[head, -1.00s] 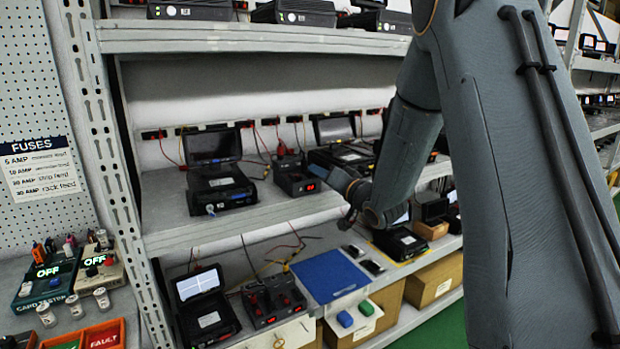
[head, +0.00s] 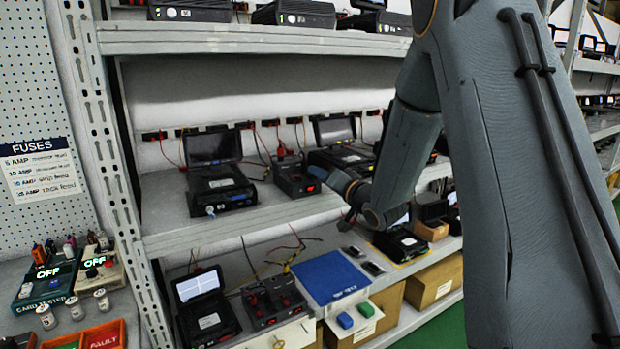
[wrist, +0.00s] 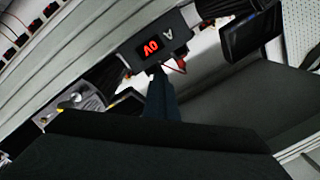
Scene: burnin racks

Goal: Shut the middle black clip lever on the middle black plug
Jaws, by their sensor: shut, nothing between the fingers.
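A row of small black plugs (head: 246,125) runs along the back wall above the middle shelf, with red and dark leads hanging from it. They are too small to show which is the middle one or how any clip lever stands. In the wrist view, small black blocks with red parts (wrist: 29,30) line the upper left edge. My gripper (head: 320,173) is shut and empty, in front of the middle shelf by the black meter box (head: 294,181). In the wrist view my gripper (wrist: 156,80) points at this box (wrist: 155,45) with its red digits, apart from the plugs.
Black testers with open lids (head: 222,187) stand on the middle shelf (head: 240,217), left and right of the meter box. The lower shelf holds another tester (head: 205,318), a blue mat (head: 330,279) and loose leads. A perforated upright (head: 100,130) bounds the left side.

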